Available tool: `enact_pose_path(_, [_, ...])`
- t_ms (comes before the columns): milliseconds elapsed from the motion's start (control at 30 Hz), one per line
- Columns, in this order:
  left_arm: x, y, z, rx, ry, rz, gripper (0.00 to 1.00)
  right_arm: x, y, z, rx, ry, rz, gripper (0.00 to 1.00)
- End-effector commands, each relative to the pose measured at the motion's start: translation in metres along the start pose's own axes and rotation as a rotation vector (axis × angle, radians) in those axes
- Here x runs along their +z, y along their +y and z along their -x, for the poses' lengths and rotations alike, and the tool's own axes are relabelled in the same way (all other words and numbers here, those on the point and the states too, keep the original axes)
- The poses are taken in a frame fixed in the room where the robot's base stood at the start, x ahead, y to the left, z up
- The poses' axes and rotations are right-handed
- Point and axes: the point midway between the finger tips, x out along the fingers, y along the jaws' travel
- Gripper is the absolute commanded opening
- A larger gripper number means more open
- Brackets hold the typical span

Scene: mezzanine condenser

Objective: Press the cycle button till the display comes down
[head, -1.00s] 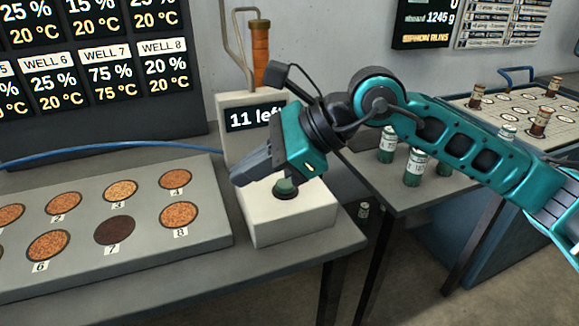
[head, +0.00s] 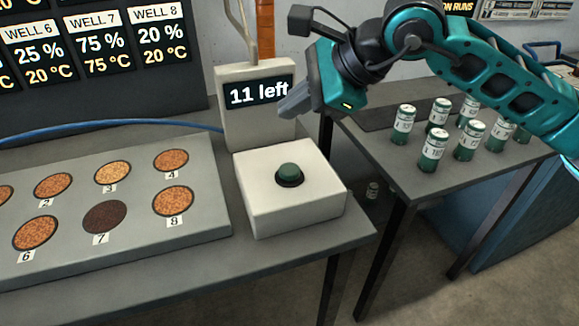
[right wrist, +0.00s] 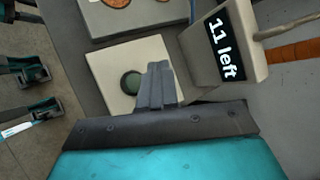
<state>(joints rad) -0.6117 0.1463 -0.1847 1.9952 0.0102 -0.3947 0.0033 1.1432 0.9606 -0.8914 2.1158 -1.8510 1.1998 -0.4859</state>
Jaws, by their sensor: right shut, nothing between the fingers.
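The cycle button (head: 289,174) is a green round button in a dark ring on top of a white box (head: 295,215) at the table's right end. It also shows in the right wrist view (right wrist: 131,82). The display (head: 259,92) stands behind the box and reads "11 left"; it shows in the right wrist view too (right wrist: 225,50). My right gripper (head: 284,111) is shut and empty, above and behind the button, in front of the display's lower right part. It is apart from the button. My left gripper is not in the head view.
A grey panel (head: 130,235) with numbered wells lies left of the box. A dark board (head: 95,70) with well readings stands behind it. Several green-labelled vials (head: 432,150) stand on a side table (head: 400,185) to the right, below my right arm. A blue cable (head: 110,123) runs behind the panel.

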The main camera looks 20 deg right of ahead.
Motion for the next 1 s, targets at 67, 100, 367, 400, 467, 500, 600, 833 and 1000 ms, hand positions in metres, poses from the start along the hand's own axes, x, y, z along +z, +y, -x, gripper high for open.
enact_pose_path(67, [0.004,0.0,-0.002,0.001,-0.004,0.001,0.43,-0.003,0.004,-0.004,0.001,0.0,0.0,0.0])
enact_pose_path(100, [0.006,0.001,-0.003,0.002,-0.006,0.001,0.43,-0.005,0.005,-0.007,0.001,0.0,-0.001,0.0])
enact_pose_path(367, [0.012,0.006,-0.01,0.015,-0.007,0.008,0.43,-0.022,0.023,-0.03,0.003,0.001,-0.001,0.0])
enact_pose_path(400, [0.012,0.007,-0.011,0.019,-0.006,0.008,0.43,-0.025,0.026,-0.034,0.003,0.001,-0.001,0.0])
enact_pose_path(467, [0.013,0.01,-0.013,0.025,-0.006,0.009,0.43,-0.03,0.03,-0.04,0.003,0.0,-0.002,0.0])
enact_pose_path(500, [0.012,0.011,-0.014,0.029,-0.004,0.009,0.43,-0.033,0.033,-0.044,0.003,0.0,-0.002,0.0])
enact_pose_path(600, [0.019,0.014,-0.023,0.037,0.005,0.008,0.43,-0.04,0.04,-0.055,0.001,-0.001,-0.001,0.0])
enact_pose_path(833, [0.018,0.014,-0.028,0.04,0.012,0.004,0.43,-0.044,0.044,-0.06,0.001,-0.001,-0.001,0.0])
enact_pose_path(1000, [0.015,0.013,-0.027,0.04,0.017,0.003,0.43,-0.043,0.044,-0.059,0.001,-0.001,-0.001,0.0])
